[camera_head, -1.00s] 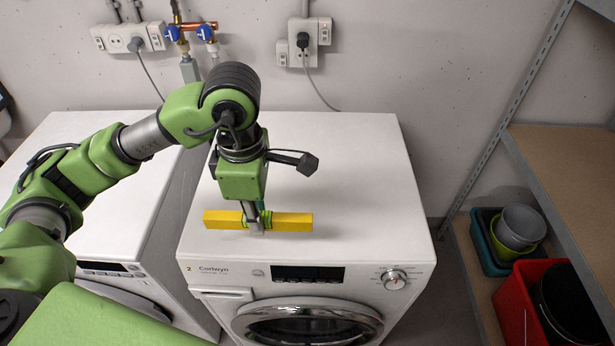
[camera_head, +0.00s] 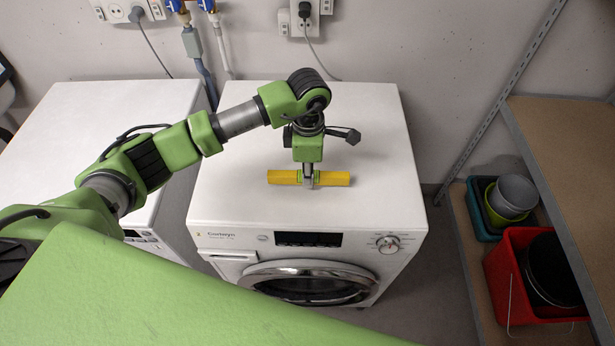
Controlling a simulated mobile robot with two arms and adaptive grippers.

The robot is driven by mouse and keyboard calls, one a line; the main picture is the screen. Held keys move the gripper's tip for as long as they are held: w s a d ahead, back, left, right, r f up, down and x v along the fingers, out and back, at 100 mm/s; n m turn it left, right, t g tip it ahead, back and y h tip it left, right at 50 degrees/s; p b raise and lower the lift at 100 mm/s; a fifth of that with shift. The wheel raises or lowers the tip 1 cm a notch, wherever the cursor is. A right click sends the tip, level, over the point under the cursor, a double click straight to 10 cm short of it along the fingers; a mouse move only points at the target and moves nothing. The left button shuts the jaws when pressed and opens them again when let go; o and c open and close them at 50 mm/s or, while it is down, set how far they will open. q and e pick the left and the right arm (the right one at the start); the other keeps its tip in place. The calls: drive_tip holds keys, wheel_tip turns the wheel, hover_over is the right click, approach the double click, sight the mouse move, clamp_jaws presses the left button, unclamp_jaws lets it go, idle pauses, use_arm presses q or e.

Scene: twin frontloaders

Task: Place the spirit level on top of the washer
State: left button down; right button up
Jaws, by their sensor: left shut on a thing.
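The yellow spirit level (camera_head: 335,178) lies level, left to right, over the middle of the top of the right-hand white washer (camera_head: 240,205). My left gripper (camera_head: 308,182) points down and is shut around the middle of the spirit level. I cannot tell whether the level touches the washer's top or hangs just above it. The washer's front shows a dark display, a knob and a round door. My right gripper is not in view.
A second white machine (camera_head: 95,120) stands to the left with a narrow gap between. Hoses and sockets are on the wall behind. A shelf (camera_head: 570,150), a red bin (camera_head: 505,265) and stacked buckets (camera_head: 512,195) stand at the right.

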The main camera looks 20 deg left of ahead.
use_arm(q)
wheel_tip(320, 180, down, 2)
drive_tip(key=shift+s+p, duration=0.1)
drive_tip(key=shift+p, duration=0.35)
drive_tip(key=shift+f, duration=0.25)
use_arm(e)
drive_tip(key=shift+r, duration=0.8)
use_arm(q)
drive_tip(key=shift+f, duration=0.1)
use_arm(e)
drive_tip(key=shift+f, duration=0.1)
use_arm(q)
drive_tip(key=shift+f+b, duration=0.15)
drive_tip(key=shift+b, duration=0.2)
drive_tip(key=c, duration=2)
unclamp_jaws()
drive_tip(key=shift+o, duration=0.2)
